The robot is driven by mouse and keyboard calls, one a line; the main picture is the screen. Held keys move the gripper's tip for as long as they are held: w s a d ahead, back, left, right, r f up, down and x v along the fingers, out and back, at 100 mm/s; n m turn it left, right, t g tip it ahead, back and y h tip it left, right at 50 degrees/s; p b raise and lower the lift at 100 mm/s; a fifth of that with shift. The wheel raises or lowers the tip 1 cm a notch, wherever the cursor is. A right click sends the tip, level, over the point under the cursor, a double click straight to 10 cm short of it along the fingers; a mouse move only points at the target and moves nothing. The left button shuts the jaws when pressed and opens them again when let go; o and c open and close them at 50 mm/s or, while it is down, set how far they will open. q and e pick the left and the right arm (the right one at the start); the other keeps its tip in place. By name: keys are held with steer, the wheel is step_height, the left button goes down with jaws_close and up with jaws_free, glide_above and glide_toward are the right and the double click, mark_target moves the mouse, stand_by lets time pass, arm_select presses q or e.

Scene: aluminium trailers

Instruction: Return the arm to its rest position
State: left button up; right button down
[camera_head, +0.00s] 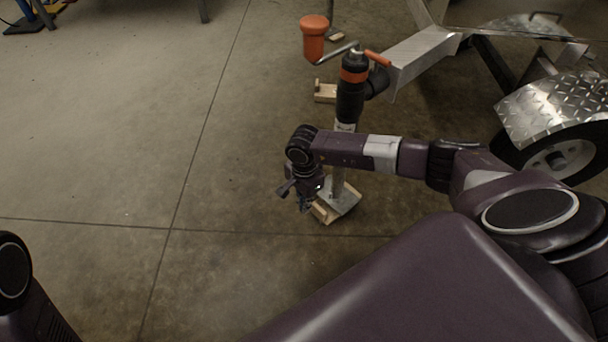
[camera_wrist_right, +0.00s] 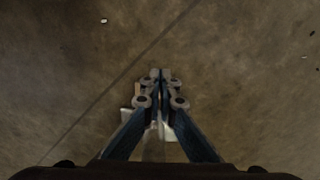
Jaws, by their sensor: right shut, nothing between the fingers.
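My right arm reaches in from the right in the head view, in front of the trailer jack. My right gripper (camera_head: 304,205) points down beside the jack's foot, low over the floor. In the right wrist view the right gripper (camera_wrist_right: 160,74) has its fingertips together with nothing between them. A pale metal piece shows partly behind the fingers there. Only a dark part of my left arm shows at the lower left of the head view. My left gripper is not in view.
The trailer jack (camera_head: 350,98) with an orange-topped crank stands right behind my right forearm. Its foot plate (camera_head: 345,201) rests on wooden blocks (camera_head: 324,214). The trailer tongue (camera_head: 420,58) and a wheel under a diamond-plate fender (camera_head: 555,108) are at the right.

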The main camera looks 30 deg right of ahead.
steer(key=shift+r, duration=0.3)
